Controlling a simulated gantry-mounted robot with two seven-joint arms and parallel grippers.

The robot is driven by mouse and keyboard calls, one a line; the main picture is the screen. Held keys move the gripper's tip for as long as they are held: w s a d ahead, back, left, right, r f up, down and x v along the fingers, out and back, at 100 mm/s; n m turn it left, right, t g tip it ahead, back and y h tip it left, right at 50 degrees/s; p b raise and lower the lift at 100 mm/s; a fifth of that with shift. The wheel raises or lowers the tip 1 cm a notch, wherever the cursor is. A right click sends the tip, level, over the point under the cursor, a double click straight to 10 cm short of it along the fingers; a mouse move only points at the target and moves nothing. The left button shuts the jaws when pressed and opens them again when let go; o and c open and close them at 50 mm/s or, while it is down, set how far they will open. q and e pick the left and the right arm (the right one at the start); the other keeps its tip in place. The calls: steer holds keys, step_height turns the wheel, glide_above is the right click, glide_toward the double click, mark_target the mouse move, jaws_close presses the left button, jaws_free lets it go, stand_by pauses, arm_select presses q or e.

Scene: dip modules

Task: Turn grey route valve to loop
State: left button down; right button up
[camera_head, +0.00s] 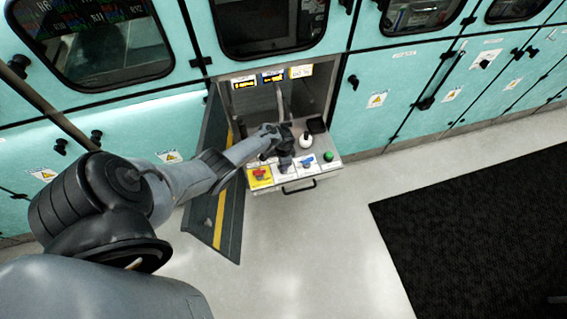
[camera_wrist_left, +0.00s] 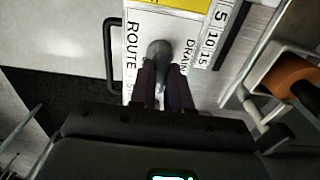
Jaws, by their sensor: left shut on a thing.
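The grey route valve (camera_wrist_left: 158,48) shows in the left wrist view as a rounded grey knob on a white panel. The printed word ROUTE stands to its left and DRAIN to its right. My left gripper (camera_wrist_left: 160,72) is shut on the valve, with its two dark fingers at the knob's sides. In the head view my left gripper (camera_head: 285,163) reaches down onto the pulled-out drawer panel (camera_head: 315,168) and largely hides the valve. The loop mark cannot be made out. My right gripper is not in view.
A red knob on a yellow plate (camera_head: 260,174) is left of my gripper. A blue handle (camera_head: 306,162), a green button (camera_head: 328,156) and a white bulb-shaped object (camera_head: 305,141) are close on the right. An open cabinet door (camera_head: 222,190) stands at the left.

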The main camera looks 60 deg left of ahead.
arm_select(q)
steer(key=c, duration=1.1)
jaws_free()
steer(key=shift+r+p, duration=0.35)
steer(key=shift+r, duration=0.15)
step_height(320, 180, up, 10)
steer(key=p, duration=0.4)
steer(key=shift+f, duration=0.1)
